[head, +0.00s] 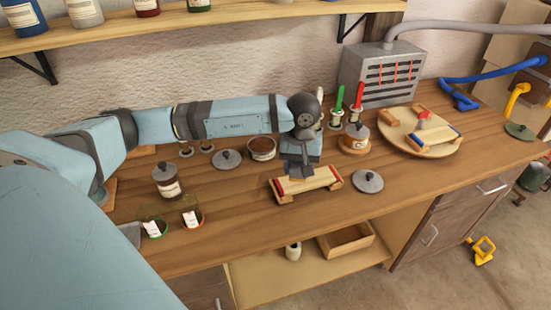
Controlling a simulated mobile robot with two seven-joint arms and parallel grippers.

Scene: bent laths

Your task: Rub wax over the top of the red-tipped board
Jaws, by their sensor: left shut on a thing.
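The red-tipped board (318,183) is a pale lath with red ends. It lies across wooden blocks near the bench's front edge. My left gripper (301,168) is over its left-middle part, pointing down. It is shut on a small dark grey piece, mostly hidden by the gripper. The piece is at or just above the board top; I cannot tell if it touches. An open tub with dark brown contents (262,147), possibly wax, stands behind and left of the board. My right gripper is out of view.
Loose lids lie left (227,159) and right (368,181) of the board. A lidded jar (355,141) stands behind it. A round stand (413,147) holds a blue-tipped board (436,139).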

